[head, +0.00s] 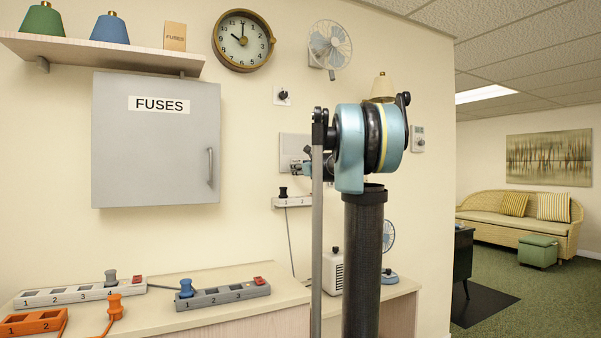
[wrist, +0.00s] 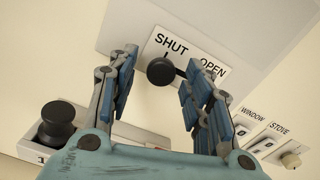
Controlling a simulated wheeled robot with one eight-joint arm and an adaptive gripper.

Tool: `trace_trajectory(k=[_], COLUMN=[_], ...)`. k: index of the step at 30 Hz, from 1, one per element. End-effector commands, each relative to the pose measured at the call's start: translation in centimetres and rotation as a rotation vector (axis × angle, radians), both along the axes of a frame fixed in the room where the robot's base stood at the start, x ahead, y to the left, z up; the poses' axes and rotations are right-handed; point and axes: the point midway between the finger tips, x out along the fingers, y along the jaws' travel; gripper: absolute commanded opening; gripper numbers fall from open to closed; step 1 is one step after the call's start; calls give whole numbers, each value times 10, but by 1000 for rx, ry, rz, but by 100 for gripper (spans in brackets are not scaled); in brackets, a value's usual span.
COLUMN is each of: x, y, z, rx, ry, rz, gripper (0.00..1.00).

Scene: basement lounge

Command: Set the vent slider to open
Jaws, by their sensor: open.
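The vent slider's black round knob (wrist: 161,71) shows in the wrist view on a white plate (wrist: 208,64) marked SHUT and OPEN. The knob is at the SHUT end, with a dark slot running right toward OPEN. My gripper (wrist: 164,60) is open, one blue-padded finger on each side of the knob. Both fingers look apart from it, the right one nearer and covering part of the plate by OPEN. In the head view my gripper (head: 300,167) is small in front of a grey wall panel (head: 291,144); my arm hides the panel's right part, and the knob cannot be made out there.
Below the panel is a wall socket strip (head: 293,202) with a black plug (wrist: 58,122). WINDOW and STOVE switches (wrist: 265,144) sit to the right in the wrist view. A counter (head: 160,315) below holds power strips, and a fuse cabinet (head: 150,170) hangs left.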

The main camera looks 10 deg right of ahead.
Motion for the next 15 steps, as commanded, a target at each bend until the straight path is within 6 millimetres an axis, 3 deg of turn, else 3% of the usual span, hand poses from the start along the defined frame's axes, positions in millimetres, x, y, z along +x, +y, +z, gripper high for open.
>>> trace_trajectory(k=[5, 12, 15], x=[0, 0, 0], y=[0, 0, 0], z=[0, 0, 0], rx=[0, 0, 0], ry=[0, 0, 0], rz=[0, 0, 1], gripper=[46, 0, 0])
